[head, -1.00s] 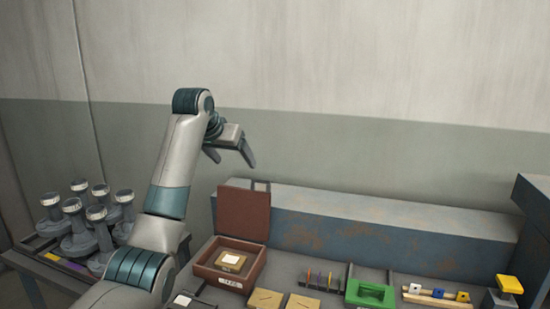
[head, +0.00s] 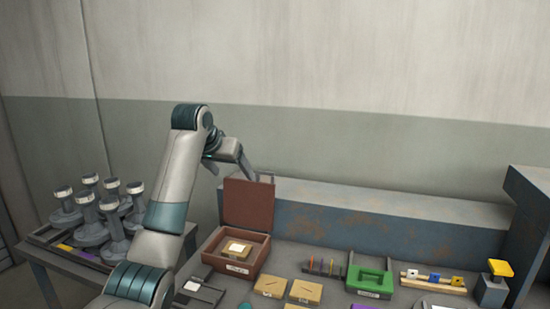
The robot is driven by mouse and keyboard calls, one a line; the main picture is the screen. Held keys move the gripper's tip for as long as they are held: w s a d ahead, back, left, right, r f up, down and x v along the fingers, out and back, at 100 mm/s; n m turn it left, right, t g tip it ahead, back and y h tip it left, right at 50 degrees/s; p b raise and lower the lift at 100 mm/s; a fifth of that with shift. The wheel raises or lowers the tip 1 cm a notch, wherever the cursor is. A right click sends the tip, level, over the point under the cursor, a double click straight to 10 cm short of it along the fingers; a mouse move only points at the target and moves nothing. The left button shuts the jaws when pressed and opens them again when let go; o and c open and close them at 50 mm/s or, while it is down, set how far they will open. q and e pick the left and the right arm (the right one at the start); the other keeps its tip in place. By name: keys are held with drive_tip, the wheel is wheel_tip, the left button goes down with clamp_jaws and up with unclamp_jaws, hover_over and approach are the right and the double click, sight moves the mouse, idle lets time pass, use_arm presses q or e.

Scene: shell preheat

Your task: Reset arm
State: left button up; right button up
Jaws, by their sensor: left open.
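My left arm comes up from the bottom left in the head view. My left gripper (head: 232,166) is open and empty, raised above and behind the brown box. The brown box (head: 212,262) stands on the workbench with its lid (head: 248,203) upright. A tan block with a pale top (head: 237,249) lies inside the box. The gripper's fingers point down to the right, close to the lid's upper edge in the picture; I cannot tell whether they touch it. My right gripper is out of view.
Several grey pedestals with pale tops (head: 112,188) stand on a side table at left. On the bench are tan boxes (head: 306,292), a rack of coloured discs (head: 323,267), a green tray (head: 369,281), a peg rail (head: 433,283) and a yellow-topped block (head: 500,268). A long grey ledge (head: 390,222) runs behind.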

use_arm(q)
drive_tip(key=s+a+f+g, duration=0.1)
drive_tip(key=s+f, duration=0.4)
drive_tip(key=f, duration=0.5)
drive_tip(key=s+a+f+n, duration=0.15)
drive_tip(key=s+f, duration=0.25)
drive_tip(key=f, duration=0.6)
drive_tip(key=s+a+f+m+g, duration=0.15)
drive_tip(key=s+f, duration=0.35)
drive_tip(key=f, duration=0.5)
drive_tip(key=s+a+f+n+y, duration=0.1)
drive_tip(key=s+f, duration=0.6)
drive_tip(key=s, duration=0.2)
drive_tip(key=s+a+f+y, duration=0.1)
drive_tip(key=s+a+f, duration=0.1)
drive_tip(key=s+f, duration=0.6)
drive_tip(key=s+a+f+g, duration=0.1)
drive_tip(key=s+a, duration=0.1)
drive_tip(key=s, duration=1.3)
drive_tip(key=s+a+f+g, duration=0.1)
drive_tip(key=s, duration=1.4)
wheel_tip(320, 180, down, 29)
drive_tip(key=s+g, duration=0.1)
drive_tip(key=s+a+f+g, duration=0.1)
drive_tip(key=s+a+f, duration=0.2)
drive_tip(key=s+f, duration=1.3)
drive_tip(key=shift+s+a+f+y, duration=0.15)
drive_tip(key=shift+s+f+y, duration=0.15)
drive_tip(key=shift+s, duration=0.55)
